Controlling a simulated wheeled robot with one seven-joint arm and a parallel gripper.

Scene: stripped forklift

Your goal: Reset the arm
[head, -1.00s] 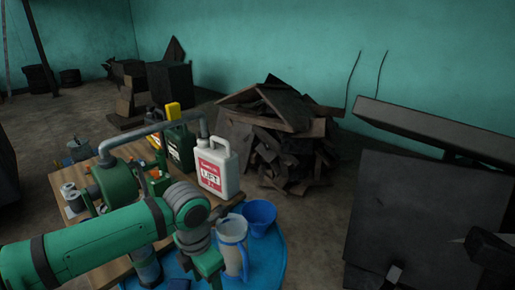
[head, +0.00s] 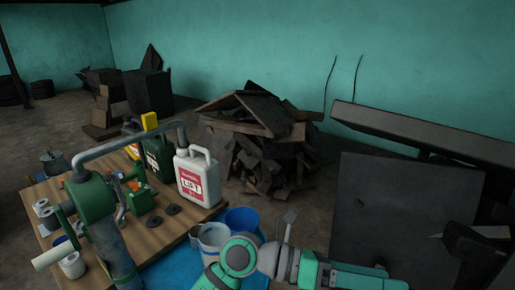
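My green and grey arm (head: 239,256) crosses the bottom of the head view, with a round joint just in front of the buckets. From there it runs right along the bottom edge, past the dark panel's lower left side. My gripper does not show clearly, so its fingers cannot be made out. A small grey plate on a stalk (head: 290,217) stands up above the arm; I cannot tell whether it is part of me.
A wooden table (head: 170,226) holds a green hand pump (head: 93,199), a white jug (head: 197,178), a dark green can (head: 157,156) and rolls. A pale bucket (head: 210,236) and blue bucket (head: 243,220) stand beside it. A scrap pile (head: 262,130) and dark panel (head: 395,215) lie beyond.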

